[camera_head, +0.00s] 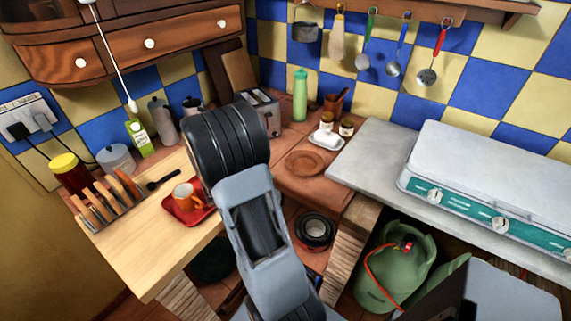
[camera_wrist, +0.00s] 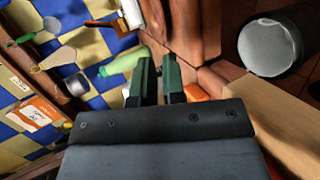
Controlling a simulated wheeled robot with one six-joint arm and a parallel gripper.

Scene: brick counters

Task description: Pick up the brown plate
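The brown plate (camera_head: 304,163) lies flat on the brick counter in the head view, right of my arm and left of the grey worktop. Nothing rests on it. I cannot make it out in the wrist view. My gripper (camera_wrist: 159,78) shows in the wrist view with two dark green fingers, apart with a gap between them and nothing held. In the head view my arm's black joint hides the gripper, so its distance from the plate is unclear.
A green bottle (camera_head: 300,95) and toaster (camera_head: 264,110) stand farther back. A stove (camera_head: 490,180) is at right.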

